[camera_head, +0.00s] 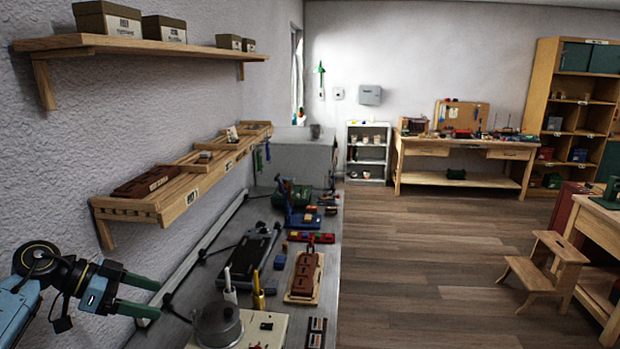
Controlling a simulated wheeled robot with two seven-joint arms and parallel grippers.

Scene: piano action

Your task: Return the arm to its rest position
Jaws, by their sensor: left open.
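My left arm comes in at the lower left, close to the textured wall. My left gripper (150,297) has two green fingers, held apart with nothing between them. It is over the near left edge of the long workbench (333,222), left of the grey pot. My right arm and right gripper do not show.
Low wall shelves (180,185) hang beside the arm. A step stool (545,264) stands on open wooden floor at right.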

